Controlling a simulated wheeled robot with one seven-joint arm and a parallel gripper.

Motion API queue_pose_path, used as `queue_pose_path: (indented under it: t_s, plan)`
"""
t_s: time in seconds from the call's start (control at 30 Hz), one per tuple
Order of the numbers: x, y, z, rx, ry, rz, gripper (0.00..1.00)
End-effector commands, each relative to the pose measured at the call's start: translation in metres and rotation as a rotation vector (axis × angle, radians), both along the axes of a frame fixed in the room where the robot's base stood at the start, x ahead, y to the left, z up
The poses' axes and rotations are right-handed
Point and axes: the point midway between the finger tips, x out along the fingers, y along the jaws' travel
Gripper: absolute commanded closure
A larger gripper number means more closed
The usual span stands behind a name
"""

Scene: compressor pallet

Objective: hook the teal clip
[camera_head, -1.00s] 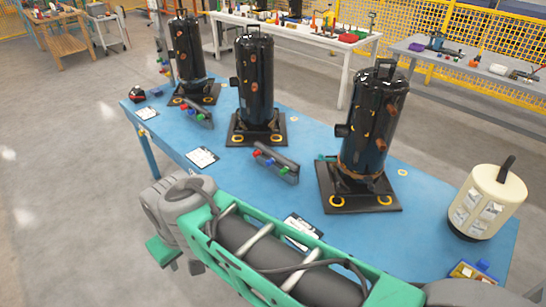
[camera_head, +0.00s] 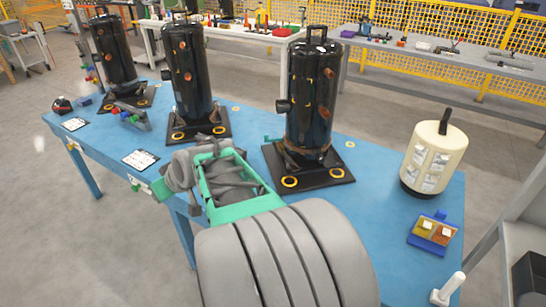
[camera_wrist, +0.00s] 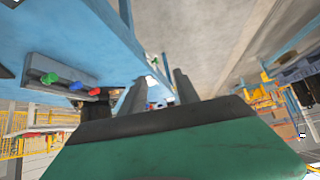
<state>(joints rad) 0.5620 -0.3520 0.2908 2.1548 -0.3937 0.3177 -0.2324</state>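A small teal piece (camera_head: 273,138), which looks like the clip, lies at the left rear edge of the black base (camera_head: 333,172) under the right compressor (camera_head: 312,105). It is small and its shape is unclear. I cannot make it out in the wrist view. My gripper shows in the wrist view (camera_wrist: 159,78) with two grey fingers apart and nothing seen between them. In the head view its green body (camera_head: 160,189) is at the front edge of the blue table, left of and nearer than the teal piece, and apart from it.
Two more black compressors (camera_head: 188,75) stand to the left. A manifold with coloured knobs (camera_head: 131,117) and white cards (camera_head: 140,159) lie on the blue table (camera_head: 375,235). A cream canister (camera_head: 430,158) and a blue tray (camera_head: 433,232) are at right. The wrist view shows a manifold (camera_wrist: 70,85) close by.

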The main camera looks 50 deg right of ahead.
Motion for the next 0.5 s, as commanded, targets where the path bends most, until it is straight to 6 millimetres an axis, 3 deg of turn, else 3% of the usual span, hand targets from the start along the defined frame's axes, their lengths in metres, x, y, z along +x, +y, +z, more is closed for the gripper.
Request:
queue_pose_path:
  t_s: [0.03, 0.13, 0.2, 0.23, 0.33, 0.4, 0.5]
  plan:
    - [0.012, -0.060, -0.044, -0.009, -0.103, -0.069, 0.63]
    - [0.012, -0.172, -0.060, -0.066, -0.341, -0.193, 0.63]
    - [-0.011, -0.243, -0.064, -0.121, -0.488, -0.288, 0.63]
    - [-0.024, -0.269, -0.065, -0.147, -0.541, -0.327, 0.63]
    - [-0.067, -0.331, -0.062, -0.221, -0.676, -0.434, 0.63]
    - [-0.087, -0.353, -0.057, -0.253, -0.728, -0.478, 0.63]
    - [-0.092, -0.365, -0.052, -0.270, -0.755, -0.497, 0.63]
